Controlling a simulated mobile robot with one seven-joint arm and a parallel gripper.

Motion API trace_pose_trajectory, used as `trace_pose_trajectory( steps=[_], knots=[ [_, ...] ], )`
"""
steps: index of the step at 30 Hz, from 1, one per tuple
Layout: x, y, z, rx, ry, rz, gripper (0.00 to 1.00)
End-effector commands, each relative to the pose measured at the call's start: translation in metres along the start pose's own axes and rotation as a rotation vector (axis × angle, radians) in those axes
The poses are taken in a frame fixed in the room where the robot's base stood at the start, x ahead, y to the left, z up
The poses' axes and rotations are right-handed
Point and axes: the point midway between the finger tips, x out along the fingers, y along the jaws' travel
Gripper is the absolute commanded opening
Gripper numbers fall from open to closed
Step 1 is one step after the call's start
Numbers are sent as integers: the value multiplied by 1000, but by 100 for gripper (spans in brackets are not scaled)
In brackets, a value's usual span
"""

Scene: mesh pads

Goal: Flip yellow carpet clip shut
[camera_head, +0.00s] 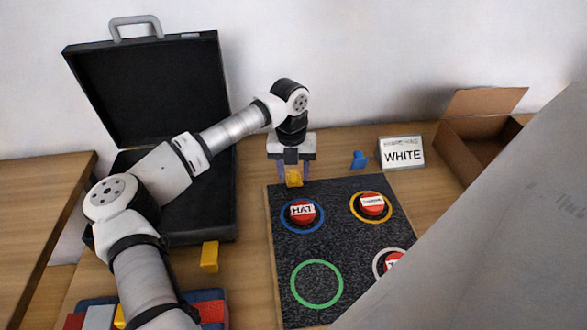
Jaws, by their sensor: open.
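A small yellow piece (294,178), which looks like the yellow clip, is at the back edge of the dark speckled mat (340,255). My gripper (292,172) is open above the mat's back edge, pointing down, with one finger on each side of the yellow piece. I cannot tell whether the fingers touch it. The gripper body partly hides its top, and whether the clip stands open is unclear. A second yellow piece (209,256) lies on the table left of the mat.
Red buttons sit in coloured rings on the mat; the green ring (317,285) is empty. A blue piece (358,160), a WHITE sign (402,153) and a cardboard box (470,135) are at back right. An open black case (150,85) stands left. A grey surface blocks the lower right.

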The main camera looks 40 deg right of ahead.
Motion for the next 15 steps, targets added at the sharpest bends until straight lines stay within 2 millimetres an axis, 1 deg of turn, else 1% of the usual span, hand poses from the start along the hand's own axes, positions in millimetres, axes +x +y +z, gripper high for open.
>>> trace_pose_trajectory(
  steps=[7, 8, 15],
  knots=[
    [1, 0, 0, 0, 0, 0, 45],
    [1, 0, 0, 0, 0, 0, 42],
    [1, 0, 0, 0, 0, 0, 11]
  ],
)
